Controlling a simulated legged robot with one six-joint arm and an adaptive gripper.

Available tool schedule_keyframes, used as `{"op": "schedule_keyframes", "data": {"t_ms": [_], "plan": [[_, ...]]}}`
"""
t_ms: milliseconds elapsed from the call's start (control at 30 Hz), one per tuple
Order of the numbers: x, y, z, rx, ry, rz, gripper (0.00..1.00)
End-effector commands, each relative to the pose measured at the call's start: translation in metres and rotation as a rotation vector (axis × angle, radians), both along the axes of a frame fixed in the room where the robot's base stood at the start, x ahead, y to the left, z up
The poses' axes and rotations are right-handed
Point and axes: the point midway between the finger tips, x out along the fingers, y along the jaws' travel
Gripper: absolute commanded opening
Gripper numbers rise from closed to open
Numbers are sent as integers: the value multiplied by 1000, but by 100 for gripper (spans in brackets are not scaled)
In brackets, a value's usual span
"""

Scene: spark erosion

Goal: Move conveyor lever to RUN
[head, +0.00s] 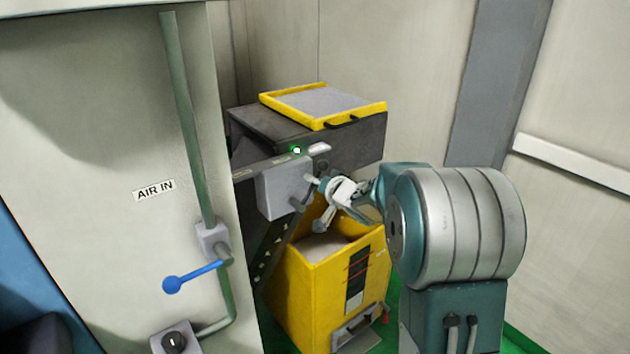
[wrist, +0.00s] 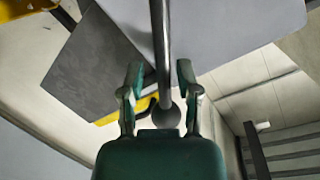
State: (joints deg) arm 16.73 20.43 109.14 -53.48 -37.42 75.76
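In the wrist view a grey lever rod (wrist: 161,45) comes down from the top and ends in a dark round knob (wrist: 166,114). My gripper (wrist: 159,82) is open, with one green finger on each side of the rod. Gaps show between the rod and both fingers, so it is not gripped. In the head view my gripper (head: 322,205) is small, close to the right side of the grey control box (head: 283,188) on the conveyor. The lever is hard to tell from my gripper there, and no RUN marking is legible.
A green lamp (head: 297,150) glows above the box. A yellow bin (head: 300,296) stands below and a yellow-framed tray (head: 320,101) lies on top of the machine. At left a pale cabinet (head: 100,110) carries a blue-handled valve (head: 195,276) marked AIR IN. A wall stands at right.

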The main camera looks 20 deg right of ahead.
Motion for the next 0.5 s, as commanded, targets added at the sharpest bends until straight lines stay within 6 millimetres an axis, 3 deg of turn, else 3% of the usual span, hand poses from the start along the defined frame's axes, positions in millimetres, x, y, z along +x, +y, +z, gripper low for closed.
{"op": "schedule_keyframes", "data": {"t_ms": [333,500], "plan": [[-2,0,2,-1,-4,1,51],[-21,-6,8,-2,-6,-1,51]]}}
